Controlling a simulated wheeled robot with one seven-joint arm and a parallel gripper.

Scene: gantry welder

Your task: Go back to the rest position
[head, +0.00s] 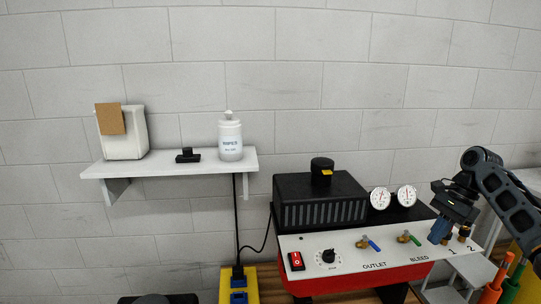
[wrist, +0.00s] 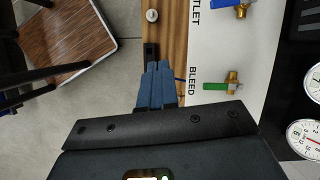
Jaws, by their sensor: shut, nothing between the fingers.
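The green-handled BLEED valve (head: 410,238) is left of the gripper in the head view and shows apart from the fingers in the wrist view (wrist: 222,86). The blue-handled OUTLET valve (head: 368,244) is further left.
Two gauges (head: 393,198) and a black vented box (head: 319,199) stand behind the panel. A wall shelf (head: 170,165) holds a white bottle (head: 230,139) and other items. Orange and green handles (head: 497,284) stand at lower right.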

